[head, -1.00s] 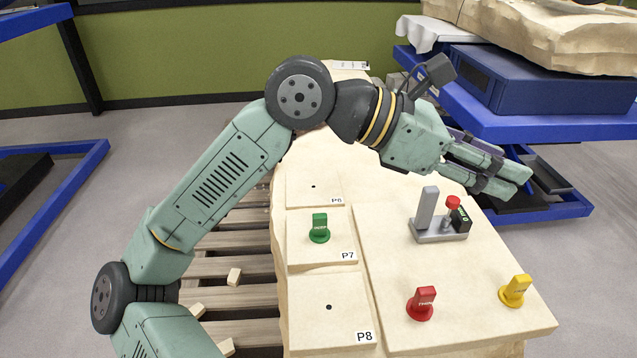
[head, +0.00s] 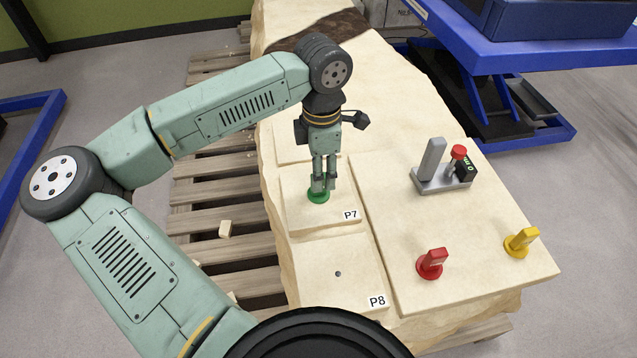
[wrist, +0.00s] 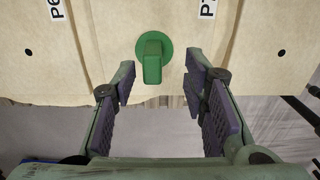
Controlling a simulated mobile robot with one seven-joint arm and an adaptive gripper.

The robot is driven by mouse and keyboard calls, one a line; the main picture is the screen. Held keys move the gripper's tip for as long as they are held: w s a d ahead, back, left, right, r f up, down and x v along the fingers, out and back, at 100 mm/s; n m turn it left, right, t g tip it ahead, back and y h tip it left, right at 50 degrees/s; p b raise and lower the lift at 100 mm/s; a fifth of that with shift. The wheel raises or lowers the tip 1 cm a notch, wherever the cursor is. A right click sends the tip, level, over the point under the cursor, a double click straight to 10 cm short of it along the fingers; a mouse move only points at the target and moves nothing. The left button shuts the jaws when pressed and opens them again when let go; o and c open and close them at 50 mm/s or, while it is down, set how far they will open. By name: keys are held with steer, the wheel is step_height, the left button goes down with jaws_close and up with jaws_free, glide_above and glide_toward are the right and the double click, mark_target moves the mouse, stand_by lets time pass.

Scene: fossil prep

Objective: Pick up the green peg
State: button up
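The green peg (head: 318,197) stands on the P7 plate (head: 300,214). In the head view my gripper (head: 323,184) points down right over it and hides its upper part, so only its round base shows clearly. In the wrist view the green peg (wrist: 152,62) shows its handle and round base. My gripper (wrist: 161,82) is open there, with one finger on each side and a clear gap between each finger and the peg's line. The peg appears just ahead of the fingertips.
A red peg (head: 431,264) and a yellow peg (head: 521,242) stand on the slab to the right. A grey fixture (head: 440,178) with a red knob stands behind them. The P8 plate (head: 330,290) in front has an empty hole.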

steer(key=shift+w+a+f+p, duration=0.15)
steer(key=shift+f+p, duration=0.35)
steer(key=shift+f, duration=0.9)
steer(key=shift+w+a+f+p, duration=0.15)
steer(key=shift+f+p, duration=0.3)
steer(key=shift+f, duration=0.9)
steer(key=shift+d, duration=0.1)
steer(key=shift+c, duration=0.4)
jaws_close()
